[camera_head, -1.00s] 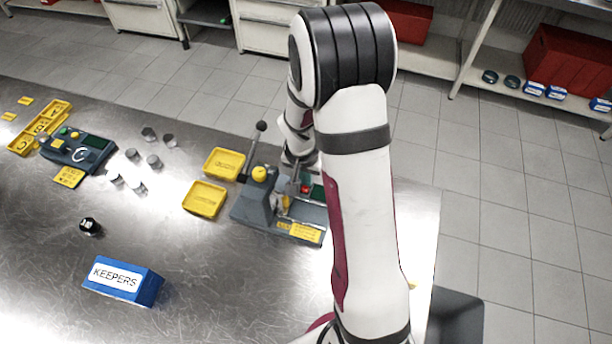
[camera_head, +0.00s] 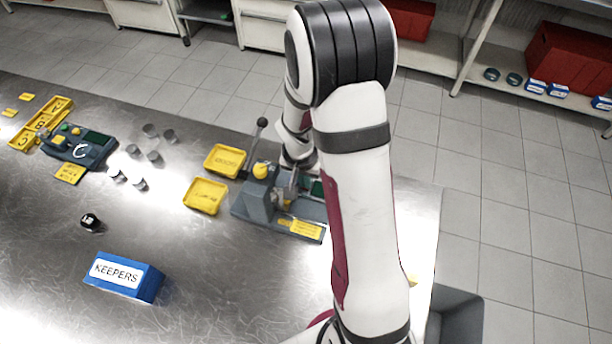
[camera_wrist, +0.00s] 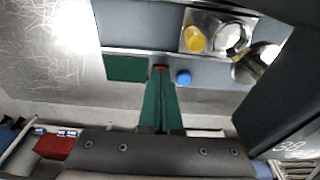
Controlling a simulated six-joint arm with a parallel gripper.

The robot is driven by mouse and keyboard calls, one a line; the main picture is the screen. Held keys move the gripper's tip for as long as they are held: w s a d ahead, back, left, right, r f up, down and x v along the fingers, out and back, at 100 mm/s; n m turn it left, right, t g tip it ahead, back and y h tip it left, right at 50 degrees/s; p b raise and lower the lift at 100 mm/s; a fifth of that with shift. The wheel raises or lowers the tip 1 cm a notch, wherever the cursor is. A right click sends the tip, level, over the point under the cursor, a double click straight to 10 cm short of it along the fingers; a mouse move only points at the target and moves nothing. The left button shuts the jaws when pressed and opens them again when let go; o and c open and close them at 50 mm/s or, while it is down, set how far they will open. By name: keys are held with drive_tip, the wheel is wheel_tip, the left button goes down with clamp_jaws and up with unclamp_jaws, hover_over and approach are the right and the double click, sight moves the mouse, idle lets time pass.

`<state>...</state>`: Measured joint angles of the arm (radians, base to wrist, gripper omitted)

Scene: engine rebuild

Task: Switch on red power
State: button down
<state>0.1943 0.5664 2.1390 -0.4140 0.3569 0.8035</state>
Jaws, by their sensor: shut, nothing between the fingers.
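A grey machine (camera_head: 258,203) with a black-knobbed lever, a yellow knob and a dark green display stands near the table's right end. Its red button (camera_wrist: 160,68) shows in the wrist view between the green display (camera_wrist: 126,68) and a blue button (camera_wrist: 183,78). My gripper (camera_wrist: 160,76) is shut and empty, its tips right at the red button and partly covering it. I cannot tell whether they touch it. In the head view my gripper (camera_head: 291,192) is low over the machine, and the red button is hidden there.
Beside the machine are two yellow trays (camera_head: 204,197). The wrist view shows a metal cylinder (camera_wrist: 257,62) and a yellow part (camera_wrist: 195,39) close to the button. A second device (camera_head: 80,147), several small cylinders and a blue KEEPERS box (camera_head: 122,277) are farther left.

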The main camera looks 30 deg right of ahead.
drive_tip(key=shift+r, duration=0.1)
wheel_tip(320, 180, up, 14)
drive_tip(key=s+a, duration=0.1)
drive_tip(key=shift+s+a, duration=0.4)
drive_tip(key=w+d+f, duration=0.1)
drive_tip(key=f, duration=0.3)
drive_tip(key=w+f, duration=0.1)
drive_tip(key=f, duration=0.4)
drive_tip(key=d+f, duration=0.1)
drive_tip(key=f, duration=0.4)
drive_tip(key=shift+w+d, duration=0.35)
drive_tip(key=shift+w, duration=0.05)
drive_tip(key=shift+d+f, duration=0.1)
drive_tip(key=shift+f, duration=0.05)
